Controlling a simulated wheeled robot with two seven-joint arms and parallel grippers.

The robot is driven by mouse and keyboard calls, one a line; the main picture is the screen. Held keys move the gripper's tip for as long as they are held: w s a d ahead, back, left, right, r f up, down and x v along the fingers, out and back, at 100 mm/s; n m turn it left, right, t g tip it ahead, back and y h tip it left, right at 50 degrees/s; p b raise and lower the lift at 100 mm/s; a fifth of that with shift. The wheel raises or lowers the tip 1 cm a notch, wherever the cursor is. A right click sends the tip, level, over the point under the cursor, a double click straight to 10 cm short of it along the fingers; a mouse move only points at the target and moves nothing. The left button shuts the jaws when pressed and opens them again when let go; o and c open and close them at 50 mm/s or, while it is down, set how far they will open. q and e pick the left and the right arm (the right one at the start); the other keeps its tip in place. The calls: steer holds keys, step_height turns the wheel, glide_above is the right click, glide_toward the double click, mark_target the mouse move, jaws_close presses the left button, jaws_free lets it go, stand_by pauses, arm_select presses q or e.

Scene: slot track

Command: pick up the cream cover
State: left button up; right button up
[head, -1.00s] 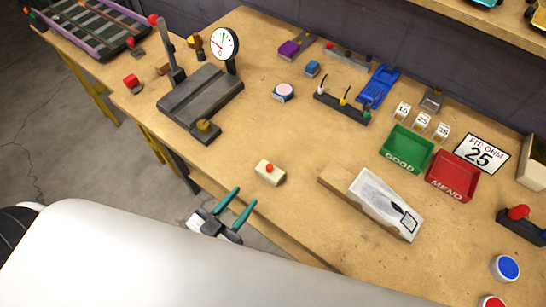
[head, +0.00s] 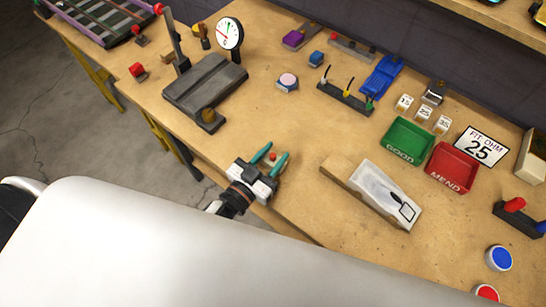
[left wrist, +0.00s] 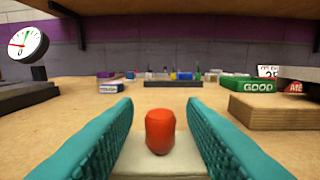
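The cream cover (left wrist: 130,163) is a low pale block with a red knob (left wrist: 160,131) on top. It sits on the wooden table near the front edge. In the head view its red knob (head: 273,156) shows between the fingers, and my gripper hides most of the block. My left gripper (head: 277,151) is open, its teal fingers on either side of the knob. In the left wrist view (left wrist: 160,115) the fingers stand apart from the knob, with gaps on both sides. My right gripper is not in view.
A wooden block with a clear-and-white sleeve (head: 385,188) lies to the right of the gripper. Behind are a green GOOD tray (head: 390,138) and a red MEND tray (head: 433,165). A dark gauge stand (head: 205,88) is at the back left. Bare table lies around the cover.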

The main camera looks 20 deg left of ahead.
arm_select(q)
jaws_close()
